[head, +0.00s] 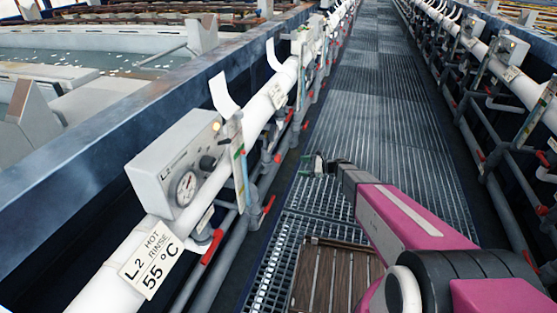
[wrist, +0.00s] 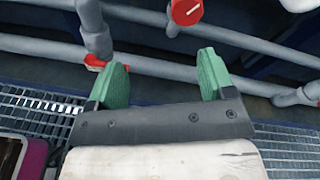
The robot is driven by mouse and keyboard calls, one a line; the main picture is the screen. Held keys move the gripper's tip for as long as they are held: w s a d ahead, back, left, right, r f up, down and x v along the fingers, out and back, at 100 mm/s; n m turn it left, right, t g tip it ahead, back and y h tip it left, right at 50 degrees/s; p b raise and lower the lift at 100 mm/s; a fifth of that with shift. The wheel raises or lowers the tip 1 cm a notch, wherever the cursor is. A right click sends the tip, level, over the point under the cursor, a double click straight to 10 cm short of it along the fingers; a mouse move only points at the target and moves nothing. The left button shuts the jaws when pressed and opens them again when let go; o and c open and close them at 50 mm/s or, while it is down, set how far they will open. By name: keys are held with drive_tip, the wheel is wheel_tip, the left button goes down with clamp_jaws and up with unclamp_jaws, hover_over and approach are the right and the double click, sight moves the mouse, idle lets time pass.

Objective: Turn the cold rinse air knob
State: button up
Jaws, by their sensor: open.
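No label reading "cold rinse" can be made out. The nearest grey control box (head: 163,165) is marked L2, with a round gauge (head: 186,188) and a small black knob (head: 207,162). The sign (head: 150,262) below it reads "L2 HOT RINSE 55 °C". Another grey box (head: 303,38) stands farther along the same white pipe; its label is too small to read. My gripper (head: 312,164) is over the walkway, right of the pipes and apart from both boxes. In the wrist view my gripper (wrist: 163,78) has its green fingers spread, with nothing between them.
Grey pipes with red valve handles run along the left rail; one red handle (wrist: 186,12) is just ahead of my fingers. A matching pipe line with boxes (head: 511,48) runs on the right. The grated walkway (head: 370,90) between is clear; a wooden slatted mat (head: 330,275) lies nearby.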

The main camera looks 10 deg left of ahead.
sight(279, 159)
drive_tip(key=w+a+m, duration=0.1)
drive_tip(key=a, duration=0.3)
drive_tip(key=w+a+t+y, duration=0.1)
drive_tip(key=a, duration=0.4)
drive_tip(key=w+a+m+y, duration=0.1)
drive_tip(key=w+a, duration=0.1)
drive_tip(key=a, duration=0.2)
drive_tip(key=shift+a+f+m, duration=0.15)
drive_tip(key=shift+f+m, duration=0.15)
drive_tip(key=shift+f, duration=0.1)
drive_tip(key=c, duration=0.9)
